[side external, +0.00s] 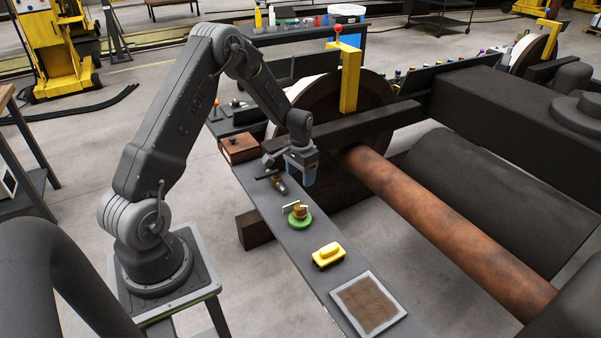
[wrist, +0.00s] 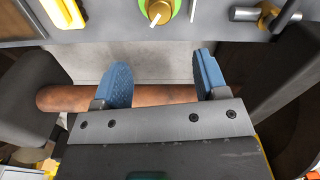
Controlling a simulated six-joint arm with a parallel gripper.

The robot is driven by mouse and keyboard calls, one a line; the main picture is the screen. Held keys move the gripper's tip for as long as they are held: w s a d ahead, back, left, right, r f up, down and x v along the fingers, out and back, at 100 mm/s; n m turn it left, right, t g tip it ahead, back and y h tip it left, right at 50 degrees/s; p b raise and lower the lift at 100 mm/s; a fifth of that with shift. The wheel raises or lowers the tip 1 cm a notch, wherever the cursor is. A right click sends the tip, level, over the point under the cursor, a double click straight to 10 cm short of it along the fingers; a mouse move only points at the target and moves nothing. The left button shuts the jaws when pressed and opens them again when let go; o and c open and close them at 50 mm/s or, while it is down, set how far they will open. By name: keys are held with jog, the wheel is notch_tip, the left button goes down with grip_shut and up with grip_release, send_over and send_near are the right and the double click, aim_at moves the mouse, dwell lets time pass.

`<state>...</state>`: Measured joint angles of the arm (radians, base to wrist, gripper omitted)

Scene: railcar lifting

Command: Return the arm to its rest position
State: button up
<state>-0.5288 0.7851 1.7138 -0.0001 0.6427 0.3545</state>
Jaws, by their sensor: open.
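My gripper (side external: 300,178) is above the far part of the grey bench, near its right edge, beside the wheel. In the wrist view its two blue fingers (wrist: 163,78) are spread apart with nothing between them. A dark metal fitting (side external: 278,183) lies on the bench just left of the gripper. A brass knob on a green disc (side external: 298,214) sits nearer the camera; it also shows at the top of the wrist view (wrist: 158,11). My arm is bent, reaching out from its pedestal.
The grey bench (side external: 291,256) also holds a brown box (side external: 238,148), a yellow block (side external: 328,255) and a framed brown tray (side external: 368,303). A rusty axle (side external: 440,225), a large wheel (side external: 376,93) and a yellow post (side external: 349,77) stand close on the right. Open floor lies left.

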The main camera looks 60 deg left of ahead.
jog(key=shift+r, duration=0.25)
jog(key=shift+r, duration=0.1)
jog(key=s+d+r+m+t, duration=0.1)
jog(key=s+d+r, duration=0.2)
jog(key=d+r, duration=0.55)
jog(key=s+d+r+t, duration=0.15)
jog(key=d+r, duration=0.35)
jog(key=r, duration=0.6)
jog(key=s+d+r+t, duration=0.1)
jog(key=s+d+r, duration=0.1)
jog(key=s, duration=0.3)
jog(key=s+d+r+t, duration=0.1)
jog(key=s+d+r, duration=0.2)
jog(key=s+d, duration=0.2)
jog(key=s+d+r+m+t, duration=0.1)
jog(key=s+d+r, duration=0.1)
jog(key=s, duration=0.5)
jog(key=shift+s+d+r, duration=0.2)
jog(key=shift+d+r, duration=0.05)
jog(key=shift+d, duration=0.45)
